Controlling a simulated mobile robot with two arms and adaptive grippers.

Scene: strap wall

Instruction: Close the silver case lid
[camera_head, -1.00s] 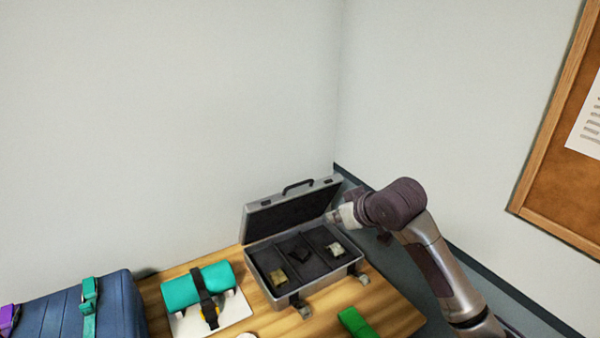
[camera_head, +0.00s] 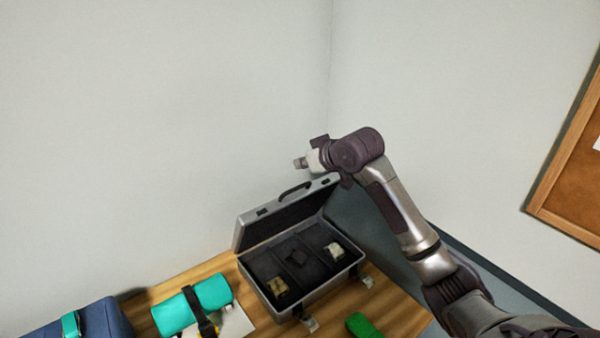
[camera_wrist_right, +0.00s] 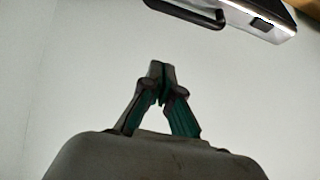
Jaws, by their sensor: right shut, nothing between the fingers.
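The silver case (camera_head: 306,287) stands open on the wooden table, with its lid (camera_head: 262,226) raised at the back and a dark handle (camera_head: 295,189) on the lid's top edge. Its dark interior has compartments holding a few small items. My right gripper (camera_head: 299,163) is above the lid's top edge near the handle, apart from it. In the right wrist view the fingers (camera_wrist_right: 158,70) are shut and empty, with the handle (camera_wrist_right: 190,12) and a corner of the lid (camera_wrist_right: 262,22) at the top. My left gripper is not in view.
Left of the case lies a teal roll (camera_head: 192,305) with a black strap. A blue case (camera_head: 95,322) is at the lower left. A green item (camera_head: 362,325) lies in front of the silver case. Walls stand close behind; a cork board (camera_head: 572,200) hangs at right.

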